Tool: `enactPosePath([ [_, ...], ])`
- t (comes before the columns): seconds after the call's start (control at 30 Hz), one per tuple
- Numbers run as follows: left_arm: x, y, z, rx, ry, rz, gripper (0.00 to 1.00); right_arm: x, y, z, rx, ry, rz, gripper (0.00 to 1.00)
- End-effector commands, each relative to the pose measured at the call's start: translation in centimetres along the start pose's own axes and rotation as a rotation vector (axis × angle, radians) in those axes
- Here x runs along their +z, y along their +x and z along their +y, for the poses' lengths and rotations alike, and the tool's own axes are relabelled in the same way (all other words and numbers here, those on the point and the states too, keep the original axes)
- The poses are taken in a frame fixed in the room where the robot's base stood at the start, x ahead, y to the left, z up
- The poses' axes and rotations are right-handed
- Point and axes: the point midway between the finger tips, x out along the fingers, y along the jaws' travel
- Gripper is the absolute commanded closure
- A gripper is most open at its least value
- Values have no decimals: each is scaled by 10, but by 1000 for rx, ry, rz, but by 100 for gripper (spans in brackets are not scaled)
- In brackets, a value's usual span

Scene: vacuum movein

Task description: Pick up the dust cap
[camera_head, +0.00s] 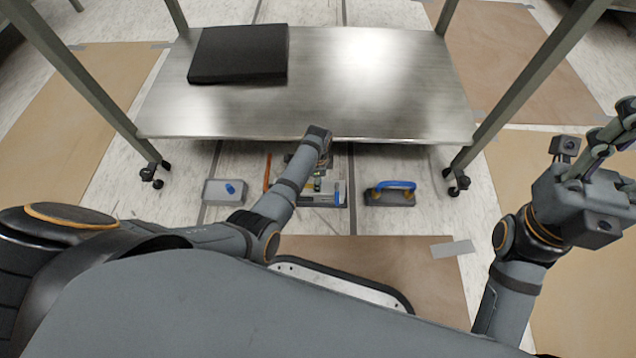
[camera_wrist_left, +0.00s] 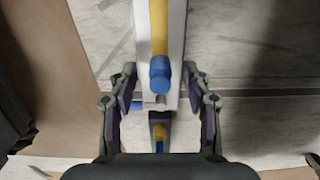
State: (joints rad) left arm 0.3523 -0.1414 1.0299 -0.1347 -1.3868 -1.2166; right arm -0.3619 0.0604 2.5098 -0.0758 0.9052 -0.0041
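My left gripper (camera_wrist_left: 162,100) is open and empty, its two fingers standing apart on either side of a pale bar with a yellow strip. A blue cylindrical cap (camera_wrist_left: 160,76), which looks like the dust cap, sits at the end of the yellow strip, between the fingers and apart from them.
A grey box (camera_head: 212,192) with a small blue part on top lies left of my left arm. A grey block with a blue handle (camera_head: 390,197) lies to the right. The low metal table (camera_head: 400,95) carries a black slab (camera_head: 240,54); its legs stand on casters.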

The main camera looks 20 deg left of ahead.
Motion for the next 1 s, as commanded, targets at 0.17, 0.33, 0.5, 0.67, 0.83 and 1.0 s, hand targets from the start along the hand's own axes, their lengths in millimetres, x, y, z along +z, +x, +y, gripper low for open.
enactPosePath([
  [0.17, 0, 0, 0, 0, 0, 0, 76, -1, 1, 0, 2, 0, 4, 60],
  [0.33, 0, 0, 0, 0, 0, 0, 89, -1, 1, 0, 2, 0, 5, 60],
  [0.5, 0, 0, 0, 0, 0, 0, 90, -1, 1, 0, 2, 0, 6, 60],
  [0.67, 0, -5, 0, 0, -1, 0, 90, -2, 6, 1, 3, 1, 6, 60],
  [0.83, 1, -23, 1, 0, -3, 0, 90, -4, 26, 5, 10, 6, 9, 60],
  [1.0, 2, -50, 5, 2, -9, -1, 90, -9, 61, 13, 25, 22, 20, 60],
])
